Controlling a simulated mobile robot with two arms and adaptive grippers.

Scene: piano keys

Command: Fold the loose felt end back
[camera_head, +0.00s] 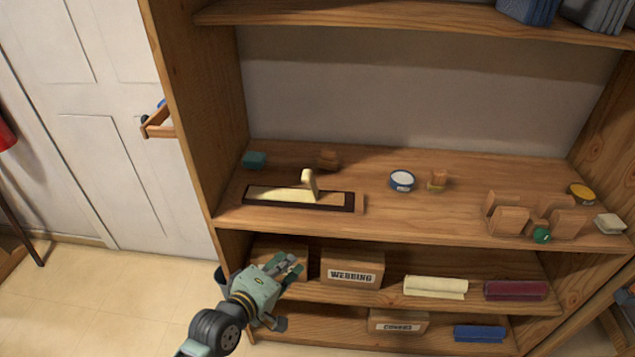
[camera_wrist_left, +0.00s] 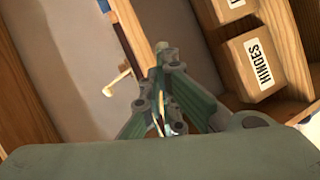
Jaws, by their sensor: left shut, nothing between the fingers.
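A long board with a dark frame (camera_head: 346,202) lies on the middle shelf toward the left, with a pale inlay along it. A cream felt piece (camera_head: 309,184) stands up from the board near its middle, its upper end raised. A small cream piece, apparently the felt end, also shows in the left wrist view (camera_wrist_left: 117,82). My left gripper (camera_head: 291,266) is shut and empty, below and in front of the middle shelf, clear of the felt. Its fingers come together in the left wrist view (camera_wrist_left: 163,75). My right gripper is not in view.
The middle shelf's front edge (camera_head: 420,234) lies above my left gripper. A webbing box (camera_head: 352,268) and cream and maroon rolls stand on the shelf below. A teal block (camera_head: 254,160), a round tin (camera_head: 402,180) and several wooden blocks share the middle shelf.

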